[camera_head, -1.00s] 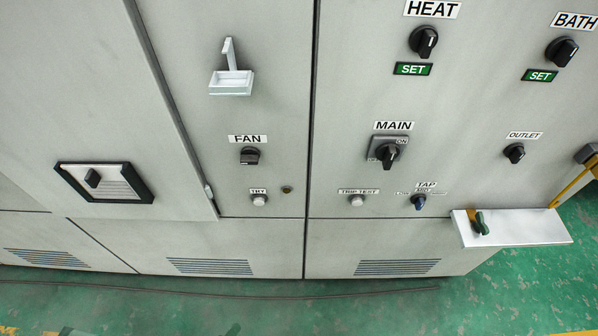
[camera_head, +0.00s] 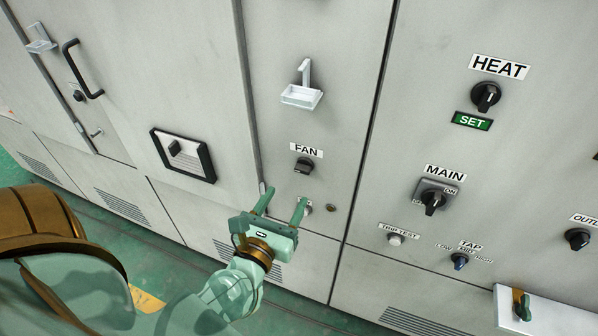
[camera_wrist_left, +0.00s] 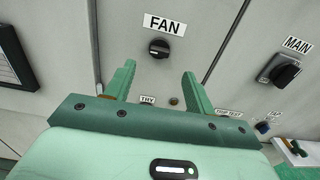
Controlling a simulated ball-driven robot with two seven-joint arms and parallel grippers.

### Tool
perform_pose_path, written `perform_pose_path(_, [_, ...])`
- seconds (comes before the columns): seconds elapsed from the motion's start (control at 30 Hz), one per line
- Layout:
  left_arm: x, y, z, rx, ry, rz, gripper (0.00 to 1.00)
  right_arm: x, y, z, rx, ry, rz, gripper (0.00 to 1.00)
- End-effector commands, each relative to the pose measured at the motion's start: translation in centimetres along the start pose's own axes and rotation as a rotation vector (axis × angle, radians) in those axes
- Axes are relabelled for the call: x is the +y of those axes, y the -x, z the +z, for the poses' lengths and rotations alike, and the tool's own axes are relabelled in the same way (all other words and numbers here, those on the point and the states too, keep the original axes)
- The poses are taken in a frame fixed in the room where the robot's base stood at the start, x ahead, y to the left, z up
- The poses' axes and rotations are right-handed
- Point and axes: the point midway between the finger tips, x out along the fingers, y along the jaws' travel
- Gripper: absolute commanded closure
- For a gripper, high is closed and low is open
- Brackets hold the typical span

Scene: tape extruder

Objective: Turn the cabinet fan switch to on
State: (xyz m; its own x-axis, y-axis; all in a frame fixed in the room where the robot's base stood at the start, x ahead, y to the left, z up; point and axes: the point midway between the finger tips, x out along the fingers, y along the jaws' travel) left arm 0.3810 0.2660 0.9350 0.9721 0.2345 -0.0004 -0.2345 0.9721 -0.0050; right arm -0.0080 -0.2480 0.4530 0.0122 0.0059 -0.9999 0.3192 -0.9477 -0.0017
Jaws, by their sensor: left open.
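The fan switch (camera_head: 304,165) is a black rotary knob on the grey cabinet front, under a white FAN label (camera_head: 306,150). My left gripper (camera_head: 284,203) is open and empty, with its two green fingers pointing toward the cabinet just below the knob. In the left wrist view the fan switch (camera_wrist_left: 159,48) shows above and between the two open fingertips (camera_wrist_left: 158,70), apart from them. The knob's exact pointer direction is too small to tell. My right gripper is not in view.
A MAIN switch (camera_head: 432,200), a HEAT knob (camera_head: 485,96) and a TAP knob (camera_head: 459,261) sit to the right. A small white tray (camera_head: 301,97) juts out above the fan switch. A dark-framed panel (camera_head: 183,155) lies to the left. The cabinet front around the knob is clear.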

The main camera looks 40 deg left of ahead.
Motion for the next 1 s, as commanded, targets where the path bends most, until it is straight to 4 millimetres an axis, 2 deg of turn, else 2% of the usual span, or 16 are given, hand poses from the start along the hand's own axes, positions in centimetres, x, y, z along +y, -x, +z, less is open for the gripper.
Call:
perform_pose_path(0.1, [0.0,-3.1,0.3,-0.005,-0.001,0.0,0.45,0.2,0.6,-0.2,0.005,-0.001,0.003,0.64])
perform_pose_path(0.33, [0.0,-7.2,0.1,-0.003,-0.004,-0.001,0.45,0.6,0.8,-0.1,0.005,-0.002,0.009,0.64])
perform_pose_path(0.5, [0.0,-8.3,0.0,-0.001,-0.005,-0.001,0.45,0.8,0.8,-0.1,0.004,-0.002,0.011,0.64])
perform_pose_path(0.77, [0.0,-8.4,0.0,0.0,-0.004,-0.001,0.45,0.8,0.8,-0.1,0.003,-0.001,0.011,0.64])
perform_pose_path(0.93, [0.0,-8.4,0.0,0.0,-0.004,-0.001,0.9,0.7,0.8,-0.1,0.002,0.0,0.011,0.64])
perform_pose_path(1.0, [0.0,-8.4,0.0,0.0,-0.004,-0.001,0.9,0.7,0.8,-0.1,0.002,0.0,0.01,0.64])
